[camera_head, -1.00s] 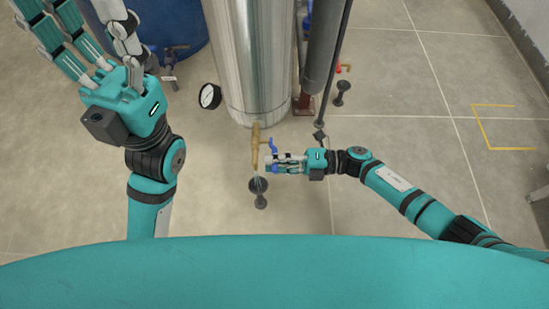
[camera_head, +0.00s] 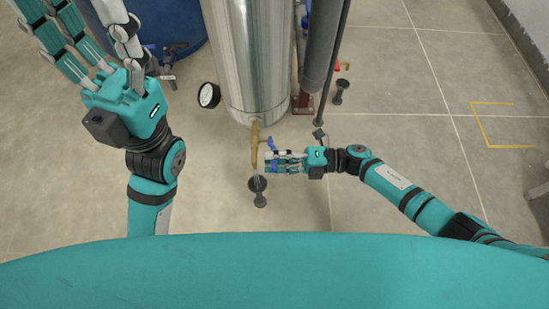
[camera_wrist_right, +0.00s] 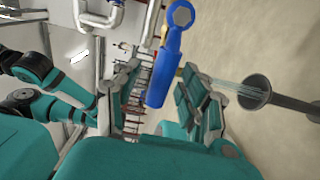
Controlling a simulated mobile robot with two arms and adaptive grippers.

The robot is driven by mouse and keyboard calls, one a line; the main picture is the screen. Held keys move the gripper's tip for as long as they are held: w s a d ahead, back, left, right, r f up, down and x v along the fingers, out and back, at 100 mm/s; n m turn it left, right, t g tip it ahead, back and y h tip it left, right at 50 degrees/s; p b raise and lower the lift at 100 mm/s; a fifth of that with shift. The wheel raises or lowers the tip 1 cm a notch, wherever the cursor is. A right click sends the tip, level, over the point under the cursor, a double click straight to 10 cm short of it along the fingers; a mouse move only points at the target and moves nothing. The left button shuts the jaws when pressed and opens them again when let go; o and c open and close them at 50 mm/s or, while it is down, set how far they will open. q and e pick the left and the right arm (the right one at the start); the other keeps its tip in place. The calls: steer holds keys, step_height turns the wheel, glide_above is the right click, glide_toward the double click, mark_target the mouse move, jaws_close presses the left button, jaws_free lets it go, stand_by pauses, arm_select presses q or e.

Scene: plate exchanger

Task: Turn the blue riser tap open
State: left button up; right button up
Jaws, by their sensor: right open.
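The blue tap handle (camera_head: 270,143) sits on a brass pipe (camera_head: 254,149) at the foot of the shiny metal cylinder. In the right wrist view the blue handle (camera_wrist_right: 167,62) reaches down between the fingers. My right gripper (camera_head: 268,162) is open at the handle, with a finger on either side; I cannot tell whether they touch it. Thin pale streaks run toward a dark funnel drain (camera_wrist_right: 254,91) in the wrist view. My left gripper (camera_head: 88,45) is raised at the upper left, fingers spread, away from the tap.
The metal cylinder (camera_head: 247,60) stands behind the tap, with a grey pipe (camera_head: 323,45) to its right. A round gauge (camera_head: 209,95) is to its left. A blue tank (camera_head: 182,25) stands at the upper left. The tiled floor (camera_head: 410,90) on the right is mostly clear.

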steer(key=d, duration=1.2)
